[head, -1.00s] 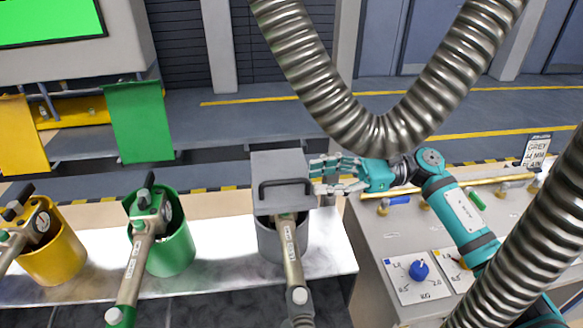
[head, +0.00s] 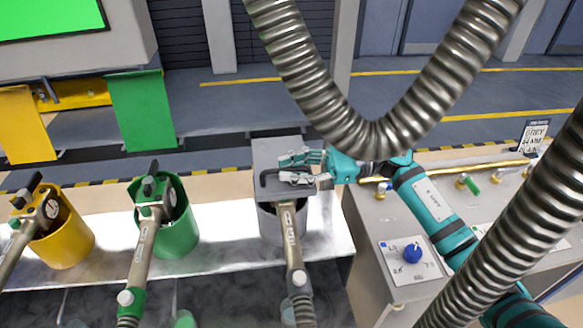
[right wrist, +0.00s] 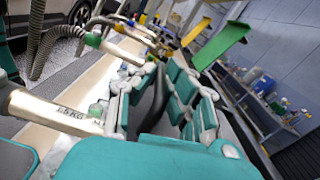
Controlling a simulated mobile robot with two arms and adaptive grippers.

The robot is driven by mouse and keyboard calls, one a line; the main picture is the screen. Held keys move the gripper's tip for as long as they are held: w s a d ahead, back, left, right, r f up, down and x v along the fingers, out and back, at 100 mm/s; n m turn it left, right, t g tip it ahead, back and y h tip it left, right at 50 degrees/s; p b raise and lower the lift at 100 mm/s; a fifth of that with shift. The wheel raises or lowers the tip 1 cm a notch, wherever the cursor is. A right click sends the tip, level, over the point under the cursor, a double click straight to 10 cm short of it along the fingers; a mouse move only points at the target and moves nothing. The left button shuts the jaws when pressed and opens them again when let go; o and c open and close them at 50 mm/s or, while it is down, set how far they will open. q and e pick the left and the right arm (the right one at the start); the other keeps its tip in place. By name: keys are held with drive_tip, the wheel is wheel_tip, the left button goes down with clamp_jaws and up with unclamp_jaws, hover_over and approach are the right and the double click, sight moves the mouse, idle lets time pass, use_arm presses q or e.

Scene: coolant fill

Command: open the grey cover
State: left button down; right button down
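The grey cover (head: 272,148) lies down over the grey holder (head: 268,222) in the head view. Its dark bar handle (head: 264,179) is on top. My right gripper (head: 298,168) is over the cover at the handle, its fingers spread to the far and near sides. In the right wrist view my gripper (right wrist: 160,85) has its fingers apart, with a dark shape between them that may be the handle. Whether the fingers touch the handle is hidden. My left gripper is in neither view.
A grey-handled nozzle (head: 291,240) sticks out of the grey holder below the cover. Green (head: 178,240) and yellow (head: 68,245) holders stand left, their green (head: 140,110) and yellow (head: 25,125) covers raised behind. A thick ribbed hose (head: 375,135) hangs close above my right arm.

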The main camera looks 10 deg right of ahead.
drive_tip(key=shift+w+r, duration=0.1)
drive_tip(key=shift+r, duration=0.1)
idle(0.4)
drive_tip(key=shift+w+r+m+b, duration=0.15)
drive_tip(key=shift+r+m+b, duration=0.25)
drive_tip(key=shift+r, duration=0.05)
drive_tip(key=w+r+m+b, duration=0.2)
drive_tip(key=w+r+m, duration=0.2)
drive_tip(key=r+m, duration=0.2)
drive_tip(key=shift+w+r, duration=0.4)
drive_tip(key=shift+r, duration=0.25)
